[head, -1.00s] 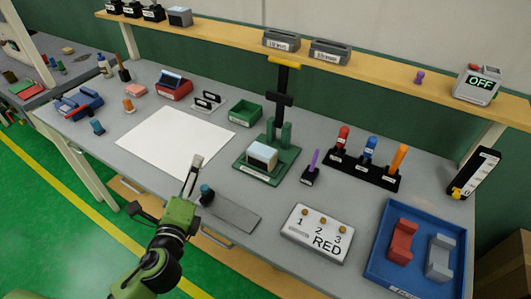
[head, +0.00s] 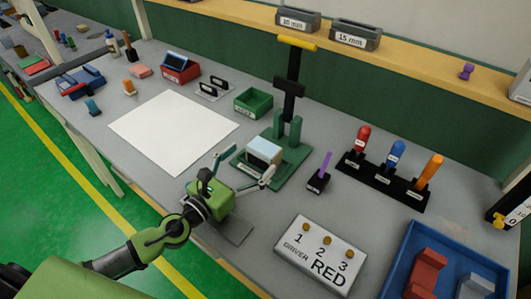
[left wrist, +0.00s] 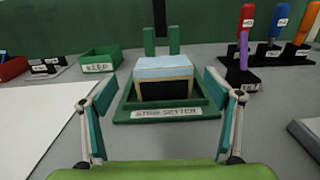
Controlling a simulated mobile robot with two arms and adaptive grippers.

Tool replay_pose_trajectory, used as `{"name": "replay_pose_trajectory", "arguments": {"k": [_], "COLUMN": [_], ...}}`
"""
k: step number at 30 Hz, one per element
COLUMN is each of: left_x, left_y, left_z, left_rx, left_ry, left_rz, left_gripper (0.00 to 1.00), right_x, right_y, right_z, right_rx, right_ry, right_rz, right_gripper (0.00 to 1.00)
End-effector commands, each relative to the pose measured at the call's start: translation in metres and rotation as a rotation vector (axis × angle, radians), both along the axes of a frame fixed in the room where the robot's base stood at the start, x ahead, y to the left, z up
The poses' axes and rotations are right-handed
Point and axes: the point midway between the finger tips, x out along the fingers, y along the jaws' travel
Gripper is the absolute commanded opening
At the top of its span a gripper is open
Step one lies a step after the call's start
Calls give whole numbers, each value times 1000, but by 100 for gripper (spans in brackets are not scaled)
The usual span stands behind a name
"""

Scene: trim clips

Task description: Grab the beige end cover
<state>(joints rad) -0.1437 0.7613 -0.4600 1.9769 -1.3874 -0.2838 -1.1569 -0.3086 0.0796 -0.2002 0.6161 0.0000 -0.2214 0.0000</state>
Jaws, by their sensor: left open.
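A block with a pale blue top (head: 264,151) sits in the green press fixture (head: 243,175). In the left wrist view its front (left wrist: 166,89) has a beige frame around a dark middle; I take this beige part as the end cover. The fixture's front label (left wrist: 166,113) faces me. My left gripper (head: 246,167) is open, its two fingers spread just in front of the fixture. In the left wrist view the fingers stand left and right of the block, with nothing between them and apart from it. My right gripper is not in view.
A white sheet (head: 172,132) lies left of the fixture. A green bin (head: 253,104) stands behind. A purple-handled tool (head: 318,180), a black rack (head: 382,181) of coloured handles, a white numbered box (head: 320,255) and a blue tray (head: 402,254) stand to the right.

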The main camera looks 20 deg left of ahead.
Motion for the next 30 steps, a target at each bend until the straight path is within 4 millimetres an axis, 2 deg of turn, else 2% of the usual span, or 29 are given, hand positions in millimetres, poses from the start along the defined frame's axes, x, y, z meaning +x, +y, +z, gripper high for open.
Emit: {"name": "replay_pose_trajectory", "arguments": {"k": [10, 15, 23, 24, 29, 30], "left_x": [35, 51, 54, 54, 54, 54], "left_y": [-18, -23, -25, -24, -24, -24], "left_z": [8, 5, 3, 3, 3, 3], "left_rx": [-3, -2, -2, -2, -2, -2], "left_ry": [-2, 0, 1, 1, 1, 1], "left_rz": [1, 0, -1, -1, 0, 0], "left_gripper": [82, 82, 82, 79, 38, 38], "right_x": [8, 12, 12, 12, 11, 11], "right_y": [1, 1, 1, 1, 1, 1], "right_z": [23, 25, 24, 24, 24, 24], "right_rx": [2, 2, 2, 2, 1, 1], "right_ry": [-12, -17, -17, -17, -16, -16], "right_rz": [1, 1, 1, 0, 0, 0], "right_gripper": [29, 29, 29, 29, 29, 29]}}
